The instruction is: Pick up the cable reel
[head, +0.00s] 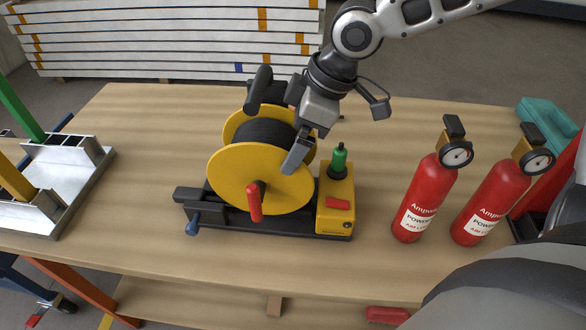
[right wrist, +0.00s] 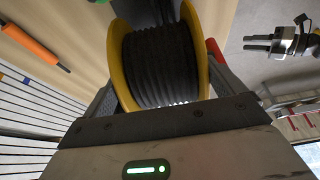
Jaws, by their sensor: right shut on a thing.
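The cable reel (head: 242,178) has yellow flanges, a black wound cable and a red crank handle. It sits in a black base frame with a yellow box and a green-topped black fitting at its right end. The base appears to rest on the wooden table. My right gripper (head: 278,122) reaches in from the upper right and is shut on the reel, with one finger over the near flange and the other at its far side. In the right wrist view the black cable drum (right wrist: 158,65) and yellow flanges fill the space between the fingers.
Two red fire extinguishers (head: 425,197) stand to the right on the table (head: 385,125). A teal case (head: 548,125) lies at the back right corner. A metal frame (head: 70,175) is at the left edge. Stacked white boards (head: 170,38) stand behind the table.

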